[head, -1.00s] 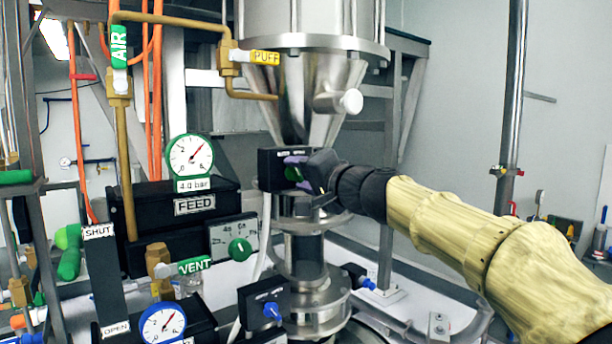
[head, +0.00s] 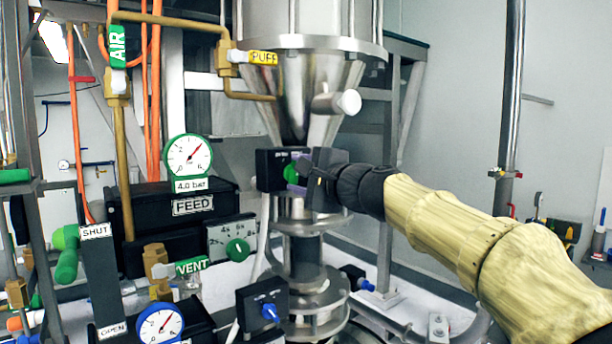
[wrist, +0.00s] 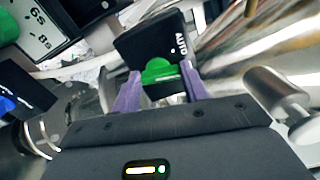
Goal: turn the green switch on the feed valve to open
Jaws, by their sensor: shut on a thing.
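The green switch (head: 291,172) sits on the front of a small black box (head: 268,170) on the pipe under the steel hopper. In the wrist view the green switch (wrist: 160,71) lies between my two purple fingers, below the white lettering on the black box (wrist: 150,40). My gripper (head: 297,172) is shut on the switch, and its dark body hides part of the box's right side. In the wrist view my gripper (wrist: 160,88) has a finger on each side of the switch. The switch's exact setting cannot be read.
A steel knob (head: 348,102) sticks out of the hopper cone (head: 310,90) above my gripper. A second black box with a blue switch (head: 270,312) is below. The FEED gauge (head: 188,155) and brass pipes stand to the left. Free room lies to the right.

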